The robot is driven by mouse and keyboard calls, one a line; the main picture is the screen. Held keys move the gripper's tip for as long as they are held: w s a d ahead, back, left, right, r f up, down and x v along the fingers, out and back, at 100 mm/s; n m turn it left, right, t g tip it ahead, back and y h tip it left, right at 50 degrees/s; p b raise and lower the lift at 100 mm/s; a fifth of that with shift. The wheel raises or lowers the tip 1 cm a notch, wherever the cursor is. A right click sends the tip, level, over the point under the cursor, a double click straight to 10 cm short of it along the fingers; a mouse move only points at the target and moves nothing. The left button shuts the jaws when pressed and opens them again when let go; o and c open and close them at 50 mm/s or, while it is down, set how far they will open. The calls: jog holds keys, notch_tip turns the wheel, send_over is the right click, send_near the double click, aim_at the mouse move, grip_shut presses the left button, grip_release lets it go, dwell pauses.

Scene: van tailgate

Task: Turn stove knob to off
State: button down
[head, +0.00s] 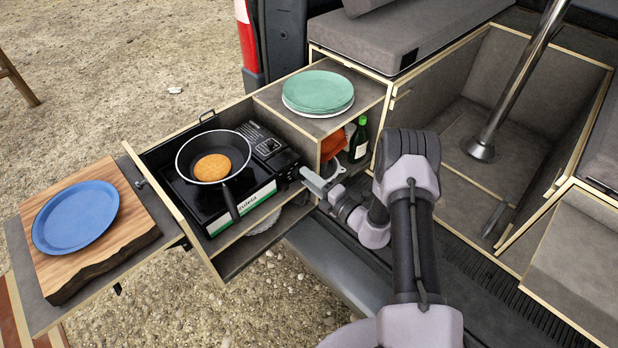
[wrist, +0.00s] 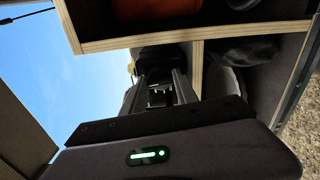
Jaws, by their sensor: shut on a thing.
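The black camping stove (head: 184,190) sits in the pulled-out drawer (head: 220,243), with its control end to the right. A dark pan (head: 240,180) holding a browned pancake (head: 212,168) stands on it. My gripper (head: 304,175) reaches the stove's right end from the right, and its fingers are at the knob side. The stove knob is mostly hidden by the fingers in the head view. In the wrist view, my gripper (wrist: 157,92) is shut on a small dark part at the stove's end, which fits the knob. The knob's setting cannot be read.
A green plate (head: 318,90) lies on the cabinet top above bottles (head: 358,140) on a shelf. A blue plate (head: 75,216) rests on a wooden board (head: 128,225) at the left. Wooden drawer and shelf edges lie close around my gripper.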

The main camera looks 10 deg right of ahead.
jog(key=shift+m, duration=0.6)
jog(key=shift+f, duration=0.1)
jog(key=c, duration=0.9)
grip_release()
jog(key=shift+c, duration=0.2)
jog(key=p+v, duration=0.3)
jog(key=v, duration=1.4)
jog(key=shift+s, duration=0.25)
jog(key=shift+d, duration=0.1)
